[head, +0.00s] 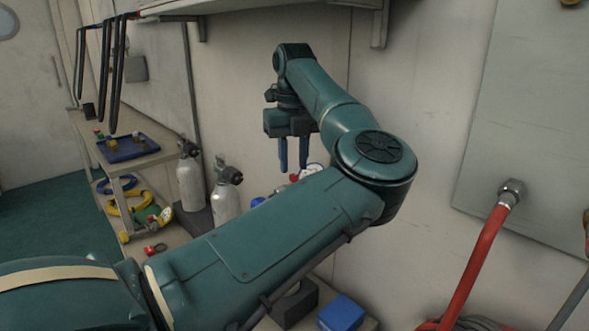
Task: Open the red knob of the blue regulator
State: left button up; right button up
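My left gripper (293,166) points straight down near the wall, with its two blue fingers apart and nothing seen between them. Just below the fingertips, a small red part (294,177) and a white gauge face (314,169) show above my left forearm. A small blue part (258,201) shows lower left, at the forearm's edge. My arm hides most of these parts, so I cannot tell whether they form the blue regulator or whether the red part is its knob. I cannot tell whether the fingers touch the red part. My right gripper is out of view.
Two grey cylinders (190,190) stand left of the gripper. A side bench holds a blue tray (128,150) with small fittings; coiled hoses (127,205) lie below. A small red item (155,249) and a blue box (341,312) lie nearer. A red hose (470,270) hangs right.

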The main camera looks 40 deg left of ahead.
pick_arm(q)
jog(key=shift+f, duration=1.3)
grip_shut()
